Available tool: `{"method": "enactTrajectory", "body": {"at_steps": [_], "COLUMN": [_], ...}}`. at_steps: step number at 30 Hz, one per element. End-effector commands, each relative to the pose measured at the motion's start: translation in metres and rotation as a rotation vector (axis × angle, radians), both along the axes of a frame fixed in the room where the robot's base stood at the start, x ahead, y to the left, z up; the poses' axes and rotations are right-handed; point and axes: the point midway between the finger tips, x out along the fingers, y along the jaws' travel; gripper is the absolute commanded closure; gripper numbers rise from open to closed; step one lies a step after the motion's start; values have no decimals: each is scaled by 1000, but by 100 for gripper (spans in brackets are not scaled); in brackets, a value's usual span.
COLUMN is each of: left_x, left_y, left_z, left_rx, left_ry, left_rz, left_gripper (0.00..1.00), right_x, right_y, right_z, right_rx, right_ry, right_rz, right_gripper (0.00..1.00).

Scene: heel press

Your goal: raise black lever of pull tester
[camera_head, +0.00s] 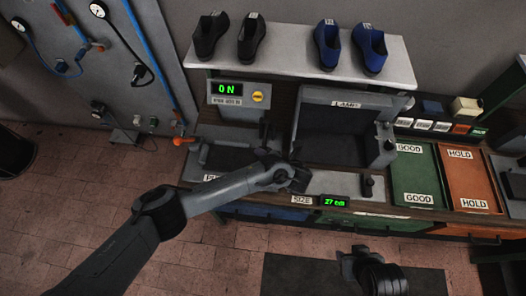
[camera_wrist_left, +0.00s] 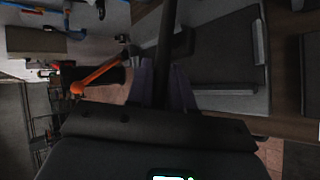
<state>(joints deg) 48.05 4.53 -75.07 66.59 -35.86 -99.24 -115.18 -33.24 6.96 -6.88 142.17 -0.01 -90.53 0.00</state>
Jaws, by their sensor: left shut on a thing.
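The pull tester (camera_head: 238,97) stands at the back of the bench, with a green "0 N" display and a yellow knob. My left arm reaches across to it, and my left gripper (camera_head: 272,157) is low in front of the tester. In the left wrist view, the purple-grey fingers of my left gripper (camera_wrist_left: 163,88) are closed around a dark bar, the black lever (camera_wrist_left: 165,40). The fingers and arm hide much of the lever in the head view. My right gripper (camera_head: 350,262) is at the lower right, away from the bench; its jaws are unclear.
An orange-handled part (camera_head: 184,140) sticks out left of the tester and shows near my fingers in the left wrist view (camera_wrist_left: 95,78). A lamp-labelled box (camera_head: 340,122) stands to the right. Green (camera_head: 415,175) and orange (camera_head: 470,178) trays lie farther right. Shoes stand on a shelf (camera_head: 290,60) above.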

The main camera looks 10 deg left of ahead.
Motion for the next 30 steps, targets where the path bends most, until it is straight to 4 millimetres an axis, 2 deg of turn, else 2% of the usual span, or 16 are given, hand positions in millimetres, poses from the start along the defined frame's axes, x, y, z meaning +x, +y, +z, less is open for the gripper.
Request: {"method": "enactTrajectory", "body": {"at_steps": [1, 9, 25, 26, 29, 30], "left_x": [0, 6, 7, 7, 7, 7], "left_y": [0, 1, 1, 1, 1, 1], "left_z": [12, 21, 22, 22, 22, 22], "left_rx": [5, 3, 4, 4, 3, 2], "left_ry": [23, 103, 125, 125, 124, 124], "left_rz": [2, 2, 0, 0, 0, 0], "left_gripper": [100, 100, 100, 76, 60, 59], "right_x": [0, 0, 0, 0, 0, 0], "right_y": [0, 0, 0, 0, 0, 0], "right_z": [14, 33, 35, 35, 35, 35], "right_rx": [0, 0, 0, 0, 0, 1], "right_ry": [0, 1, 2, 2, 1, 1], "right_rz": [0, 0, 0, 0, 0, -1], "right_gripper": [57, 57, 57, 57, 57, 57]}}
